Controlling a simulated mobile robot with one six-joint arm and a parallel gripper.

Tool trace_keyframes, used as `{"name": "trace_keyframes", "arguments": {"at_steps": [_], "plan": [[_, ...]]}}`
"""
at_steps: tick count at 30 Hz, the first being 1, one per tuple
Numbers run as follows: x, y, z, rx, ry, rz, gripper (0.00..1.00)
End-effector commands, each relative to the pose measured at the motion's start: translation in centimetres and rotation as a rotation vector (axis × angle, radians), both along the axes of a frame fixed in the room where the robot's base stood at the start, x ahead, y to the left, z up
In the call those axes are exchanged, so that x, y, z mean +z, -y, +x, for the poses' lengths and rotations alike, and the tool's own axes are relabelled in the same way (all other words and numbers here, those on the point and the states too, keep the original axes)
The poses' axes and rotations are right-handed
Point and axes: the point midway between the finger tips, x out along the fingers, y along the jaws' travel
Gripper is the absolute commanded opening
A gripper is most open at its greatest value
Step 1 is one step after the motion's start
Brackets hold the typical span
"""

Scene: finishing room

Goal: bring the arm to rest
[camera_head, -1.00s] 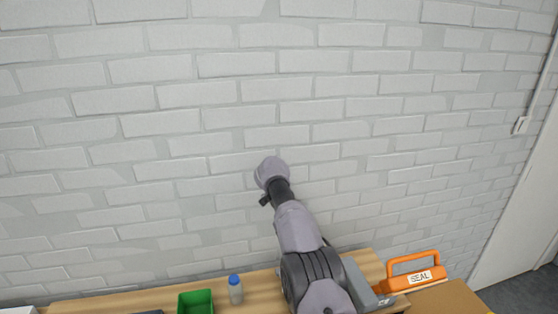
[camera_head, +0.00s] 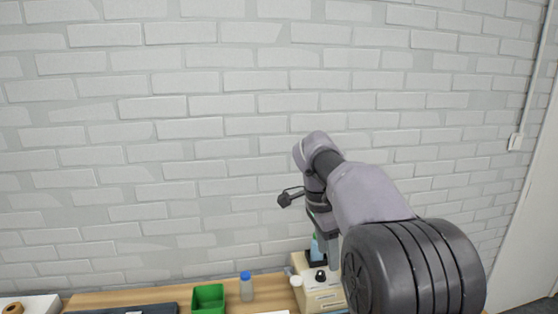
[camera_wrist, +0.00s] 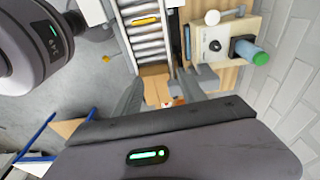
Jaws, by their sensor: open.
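My arm is folded up in front of the brick wall in the head view, with its dark elbow large at the lower right. My gripper (camera_head: 326,248) points down over a beige machine (camera_head: 318,297). In the wrist view my gripper (camera_wrist: 168,88) shows two grey fingers spread apart. A brown cardboard surface (camera_wrist: 153,86) shows beyond and between the fingers, with a small orange and white patch at the right finger. I see nothing held between the fingers. Whether the fingertips touch anything cannot be told.
The bench (camera_head: 120,298) carries a green bin (camera_head: 208,299), a blue-capped bottle (camera_head: 246,288) and a dark flat item (camera_head: 130,308). The wrist view shows a roller conveyor (camera_wrist: 146,35) and a green-ended blue cylinder (camera_wrist: 250,52) on the beige machine. The wall's upper area is clear.

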Motion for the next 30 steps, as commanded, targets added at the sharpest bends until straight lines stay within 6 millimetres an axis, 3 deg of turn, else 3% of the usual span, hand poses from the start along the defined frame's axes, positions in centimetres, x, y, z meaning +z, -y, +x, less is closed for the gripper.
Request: {"name": "trace_keyframes", "arguments": {"at_steps": [3,5,6,9,13,15,18,30], "plan": [[1.2,0.4,-6.3,0.232,0.063,0.066,0.48],[1.1,0.4,-10.7,0.377,0.114,0.097,0.48],[0.5,0.3,-13.9,0.473,0.156,0.112,0.48],[-2.4,-0.2,-21.3,0.683,0.269,0.123,0.48],[-7.3,-0.9,-27.9,0.866,0.394,0.092,0.48],[-9.3,-1.1,-29.9,0.920,0.435,0.073,0.48],[-10.7,-1.3,-31.1,0.959,0.464,0.057,0.48],[-10.7,-1.3,-31.3,0.967,0.467,0.054,0.48]]}}
